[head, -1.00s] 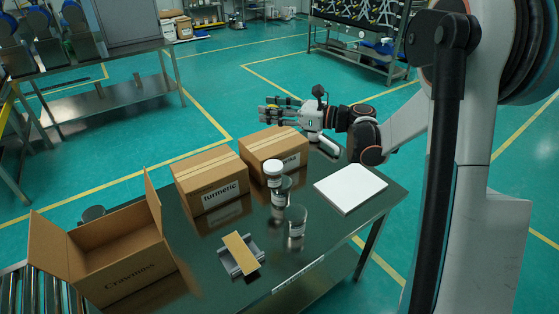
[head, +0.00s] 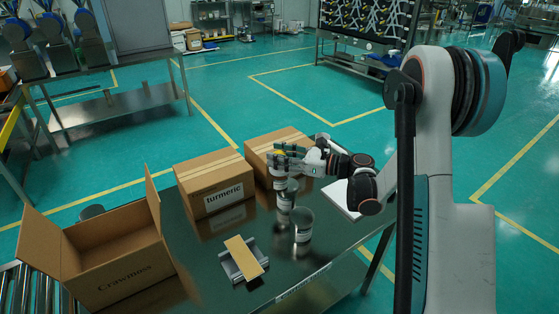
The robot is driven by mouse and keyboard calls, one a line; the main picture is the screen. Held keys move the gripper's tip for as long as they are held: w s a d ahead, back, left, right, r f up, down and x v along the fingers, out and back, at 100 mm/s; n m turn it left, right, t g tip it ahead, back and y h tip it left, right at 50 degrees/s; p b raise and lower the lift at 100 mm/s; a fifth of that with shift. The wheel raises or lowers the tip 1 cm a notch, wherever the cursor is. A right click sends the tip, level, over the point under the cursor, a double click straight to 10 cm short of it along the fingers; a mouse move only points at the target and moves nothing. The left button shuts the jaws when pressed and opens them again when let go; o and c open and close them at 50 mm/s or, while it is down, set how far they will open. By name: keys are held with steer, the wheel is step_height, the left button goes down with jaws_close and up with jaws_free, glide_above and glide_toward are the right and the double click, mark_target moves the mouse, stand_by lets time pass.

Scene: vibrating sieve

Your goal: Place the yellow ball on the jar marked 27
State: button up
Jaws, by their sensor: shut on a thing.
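My gripper (head: 284,161) is a many-fingered hand, shut on the yellow ball (head: 277,153), of which only a small patch shows between the fingers. The hand is over the back of a short row of glass jars on the dark table. The back jar (head: 280,184) with a white label is right below the fingers and its top is partly hidden by them. A middle jar (head: 285,201) and a front jar (head: 303,226) stand nearer the camera. The numbers on the labels are too small to read, so I cannot tell which is 27.
A closed turmeric box (head: 214,188) and another closed box (head: 262,150) stand behind and left of the jars. An open carton (head: 125,270) is at the left. A grey holder with a tan slab (head: 243,257) lies in front. A white board (head: 339,197) is partly behind my arm.

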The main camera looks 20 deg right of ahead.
steer(key=shift+f, duration=0.3)
steer(key=shift+f, duration=0.15)
steer(key=o, duration=1.1)
steer(key=shift+c, duration=0.2)
steer(key=shift+r, duration=0.2)
steer(key=shift+s+d+r, duration=0.1)
steer(key=shift+s+d, duration=0.05)
steer(key=shift+d, duration=0.1)
steer(key=p+v, duration=0.3)
steer(key=v, duration=0.8)
steer(key=shift+s+d, duration=0.15)
steer(key=shift+s, duration=0.05)
